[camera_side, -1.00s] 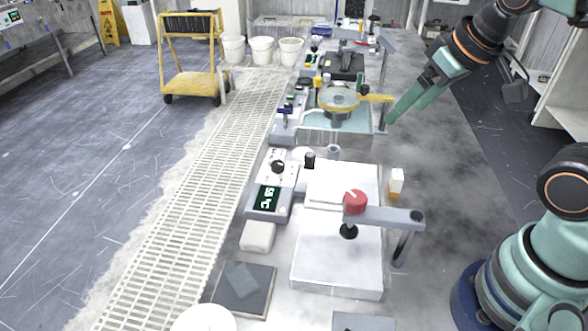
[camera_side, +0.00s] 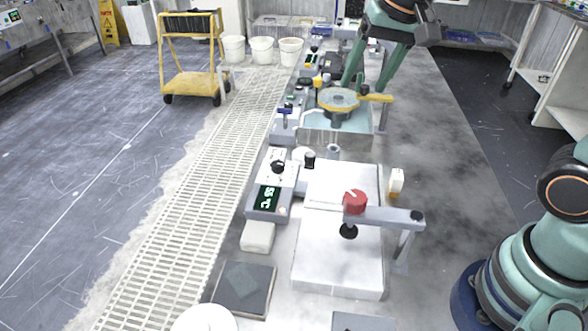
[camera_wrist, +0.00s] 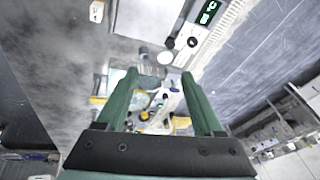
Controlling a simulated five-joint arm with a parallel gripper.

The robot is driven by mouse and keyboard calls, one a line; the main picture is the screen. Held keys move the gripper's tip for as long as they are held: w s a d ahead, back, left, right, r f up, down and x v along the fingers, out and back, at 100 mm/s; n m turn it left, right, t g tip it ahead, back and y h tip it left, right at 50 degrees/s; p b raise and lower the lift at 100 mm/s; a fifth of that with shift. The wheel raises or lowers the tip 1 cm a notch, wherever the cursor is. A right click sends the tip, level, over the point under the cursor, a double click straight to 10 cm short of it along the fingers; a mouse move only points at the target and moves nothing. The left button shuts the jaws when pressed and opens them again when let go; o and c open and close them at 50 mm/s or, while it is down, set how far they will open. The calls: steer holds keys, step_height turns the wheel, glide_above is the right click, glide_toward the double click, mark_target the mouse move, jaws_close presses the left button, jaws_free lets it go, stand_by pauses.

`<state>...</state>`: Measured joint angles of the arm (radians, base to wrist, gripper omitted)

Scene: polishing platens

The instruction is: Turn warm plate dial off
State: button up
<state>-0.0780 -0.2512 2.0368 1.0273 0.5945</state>
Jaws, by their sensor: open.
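The warm plate controller (camera_side: 268,197) is a grey-white box with a green-lit display (camera_side: 268,198), apparently reading about 55 °C. Its black dial (camera_side: 278,167) sits on the white panel behind the display. The white warm plate (camera_side: 335,245) lies to its right. In the wrist view the dial (camera_wrist: 192,42) and display (camera_wrist: 208,12) show at the upper right, beyond the fingertips. My gripper (camera_side: 367,84) is open and empty, fingers pointing down, above the far polishing station and well behind the dial. Both green fingers show in the wrist view (camera_wrist: 160,75).
A red knob (camera_side: 355,201) on a grey clamp arm (camera_side: 390,216) stands over the warm plate. A black-topped knob (camera_side: 309,160) stands right of the dial. The yellow-ringed platen (camera_side: 338,99) is near my gripper.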

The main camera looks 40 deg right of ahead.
steer(key=w+a+f+m+g, duration=0.25)
steer(key=w+a+m, duration=0.2)
steer(key=w, duration=0.35)
steer(key=m+g, duration=0.1)
steer(key=m, duration=0.7)
glide_toward(278, 163)
steer(key=shift+n, duration=0.25)
step_height(278, 163, down, 9)
steer(key=shift+w+a, duration=0.15)
jaws_close()
